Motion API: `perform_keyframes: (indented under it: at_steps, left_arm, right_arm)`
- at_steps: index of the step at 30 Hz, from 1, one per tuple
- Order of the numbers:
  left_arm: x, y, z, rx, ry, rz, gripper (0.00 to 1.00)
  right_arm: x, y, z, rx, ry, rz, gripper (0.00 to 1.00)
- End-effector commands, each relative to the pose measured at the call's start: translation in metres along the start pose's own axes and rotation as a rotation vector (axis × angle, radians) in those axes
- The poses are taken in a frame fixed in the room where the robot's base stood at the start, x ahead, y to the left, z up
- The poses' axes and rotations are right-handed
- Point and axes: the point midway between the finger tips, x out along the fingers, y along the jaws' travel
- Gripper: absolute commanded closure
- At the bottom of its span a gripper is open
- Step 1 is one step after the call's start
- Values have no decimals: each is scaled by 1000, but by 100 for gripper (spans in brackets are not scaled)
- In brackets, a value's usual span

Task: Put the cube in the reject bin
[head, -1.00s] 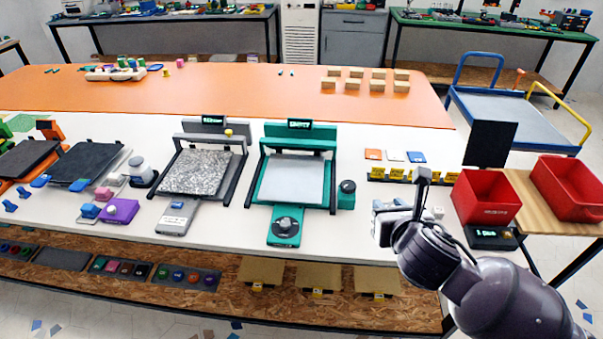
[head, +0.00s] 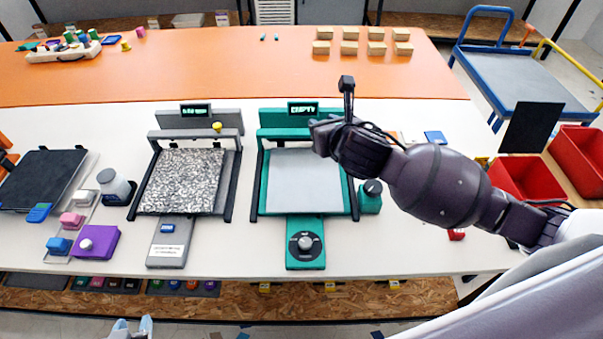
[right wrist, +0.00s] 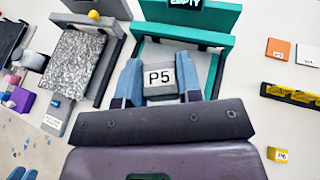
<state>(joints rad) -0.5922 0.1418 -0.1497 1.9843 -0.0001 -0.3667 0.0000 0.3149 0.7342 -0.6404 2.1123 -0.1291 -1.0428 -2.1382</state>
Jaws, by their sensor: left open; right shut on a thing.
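A grey cube (right wrist: 160,80) marked P5 sits between the blue fingers of my right gripper (right wrist: 158,70), which is shut on it. In the head view my right gripper (head: 322,136) is over the teal printer (head: 305,245), near the upper right of its pale plate (head: 297,180); the cube is hidden there. Whether the cube touches the plate I cannot tell. My left gripper (head: 131,328) shows only at the bottom edge, open and apart from the table. Two red bins stand at the right, a nearer one (head: 524,180) and a farther one (head: 580,150); I cannot read a reject label.
The teal printer's display (head: 303,109) reads EMPTY. A grey printer (head: 168,243) with a speckled plate (head: 180,180) stands left of it. A black panel (head: 531,128) rises beside the bins.

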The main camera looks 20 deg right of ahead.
Motion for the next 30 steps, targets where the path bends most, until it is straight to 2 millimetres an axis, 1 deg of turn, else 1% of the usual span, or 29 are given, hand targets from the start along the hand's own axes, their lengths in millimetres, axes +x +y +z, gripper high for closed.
perform_keyframes:
  at_steps: [1,3,5,7,15,24,27,30]
  left_arm:
    - [1,0,1,0,1,0,57]
    - [1,0,1,0,1,0,57]
    - [1,0,2,0,0,0,57]
    - [0,0,5,-1,-3,-1,57]
    - [0,1,19,-3,-20,-3,57]
    - [8,2,25,-1,-14,-1,57]
    - [9,2,26,-1,-12,0,57]
    - [11,3,26,-1,-11,0,57]
  right_arm:
    - [7,0,4,-5,-1,7,89]
    - [13,0,7,-7,-1,15,89]
    - [18,0,4,-7,2,19,89]
    - [22,0,-4,-5,4,21,89]
    - [44,0,-58,-3,5,19,89]
    - [68,1,-115,-4,4,19,89]
    - [73,1,-128,-4,3,20,89]
    - [76,0,-134,-6,1,19,89]
